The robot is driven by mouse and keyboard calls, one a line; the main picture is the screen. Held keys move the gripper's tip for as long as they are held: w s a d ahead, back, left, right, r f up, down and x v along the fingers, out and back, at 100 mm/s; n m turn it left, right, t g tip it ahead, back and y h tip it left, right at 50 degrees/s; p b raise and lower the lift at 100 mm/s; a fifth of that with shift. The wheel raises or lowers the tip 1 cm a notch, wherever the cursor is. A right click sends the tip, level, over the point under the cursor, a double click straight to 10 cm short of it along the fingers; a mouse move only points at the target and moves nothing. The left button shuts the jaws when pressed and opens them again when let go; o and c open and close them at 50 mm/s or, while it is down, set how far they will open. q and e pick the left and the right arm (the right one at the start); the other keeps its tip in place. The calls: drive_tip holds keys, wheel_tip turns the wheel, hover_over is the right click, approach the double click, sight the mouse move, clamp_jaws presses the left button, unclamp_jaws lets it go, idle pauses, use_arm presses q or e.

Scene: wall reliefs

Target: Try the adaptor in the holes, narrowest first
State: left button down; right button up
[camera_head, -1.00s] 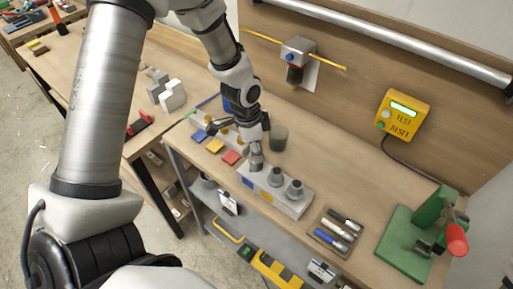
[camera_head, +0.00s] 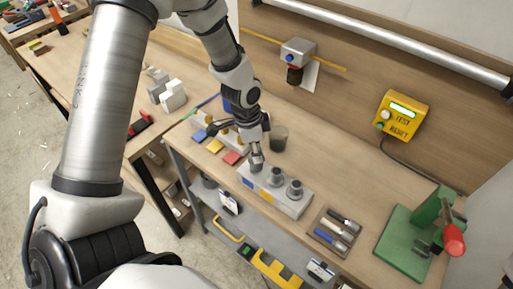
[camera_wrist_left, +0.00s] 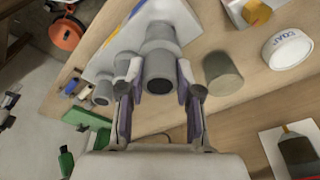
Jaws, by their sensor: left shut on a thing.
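My left gripper (camera_head: 256,152) is shut on the grey round adaptor (camera_wrist_left: 160,70), which sits between the two fingers in the left wrist view. In the head view the adaptor is at the left end of the grey block (camera_head: 298,207). The block has blue and yellow marks on its front. Two upright grey round collars stand on its top, a middle one (camera_head: 274,175) and a right one (camera_head: 294,189). The adaptor's far end is hidden, so I cannot tell whether it is in a hole or just above. My right gripper is not in view.
A dark grey-green cup (camera_head: 279,139) stands close behind the gripper. A tray with several cylinders (camera_head: 333,232) lies to the right, then a green press (camera_head: 410,240). Blue, yellow and red squares (camera_head: 231,157) lie to the left. A yellow test box (camera_head: 402,114) is on the back panel.

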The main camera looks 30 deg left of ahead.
sight(250, 157)
use_arm(q)
drive_tip(key=shift+f+b, duration=1.25)
drive_tip(key=shift+f, duration=0.75)
drive_tip(key=c, duration=0.7)
unclamp_jaws()
drive_tip(key=shift+r, duration=0.1)
drive_tip(key=r, duration=0.4)
drive_tip(key=a+r, duration=0.1)
drive_tip(key=r, duration=0.2)
drive_tip(key=s+r, duration=0.1)
drive_tip(key=r, duration=0.3)
drive_tip(key=shift+a+r, duration=0.2)
drive_tip(key=shift+r, duration=0.1)
